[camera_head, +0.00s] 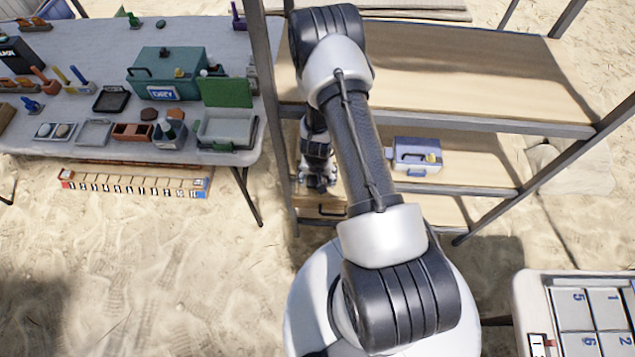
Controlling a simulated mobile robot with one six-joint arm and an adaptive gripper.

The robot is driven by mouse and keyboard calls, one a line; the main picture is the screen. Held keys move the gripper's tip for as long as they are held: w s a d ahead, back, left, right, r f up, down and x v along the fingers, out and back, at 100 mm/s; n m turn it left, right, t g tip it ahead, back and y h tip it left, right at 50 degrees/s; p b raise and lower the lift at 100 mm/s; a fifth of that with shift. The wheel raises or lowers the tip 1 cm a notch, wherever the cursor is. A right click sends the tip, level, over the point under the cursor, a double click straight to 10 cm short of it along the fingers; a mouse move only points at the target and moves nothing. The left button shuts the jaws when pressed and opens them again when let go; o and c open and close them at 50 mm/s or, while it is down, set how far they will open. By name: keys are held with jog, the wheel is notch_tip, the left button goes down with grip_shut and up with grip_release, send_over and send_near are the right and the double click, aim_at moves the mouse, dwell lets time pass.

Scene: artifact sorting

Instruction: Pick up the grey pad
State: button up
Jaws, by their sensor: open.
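No thing shows clearly as the grey pad. A flat grey square piece (93,133) lies near the front edge of the left table, but I cannot tell whether it is a pad or a shallow tray. My arm reaches over the metal shelf, and my gripper (318,184) hangs at its left side, near the lower boards. My gripper is small and partly hidden by my arm. It is open, and nothing shows between its fingers. It is well to the right of the grey square piece.
The left table (60,90) is crowded with tools, trays and a teal box (150,72). A purple-grey case (418,158) sits on a lower shelf board (465,172). The top board (470,75) is mostly bare. A numbered box (572,310) stands at lower right. Sand lies between.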

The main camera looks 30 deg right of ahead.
jog(key=shift+c, duration=0.3)
jog(key=c, duration=0.6)
jog(key=shift+d+r+p, duration=0.15)
jog(key=shift+r+p, duration=0.15)
jog(key=shift+p, duration=0.05)
notch_tip(320, 180, up, 12)
jog(key=f+p, duration=0.1)
jog(key=p, duration=0.7)
jog(key=s+d+b, duration=0.3)
jog(key=d+b, duration=0.1)
jog(key=d, duration=0.1)
jog(key=s+d+b, duration=0.4)
jog(key=d, duration=0.2)
jog(key=s+d+b, duration=0.4)
jog(key=d, duration=0.1)
jog(key=shift+s+d+f, duration=0.1)
jog(key=shift+d, duration=0.05)
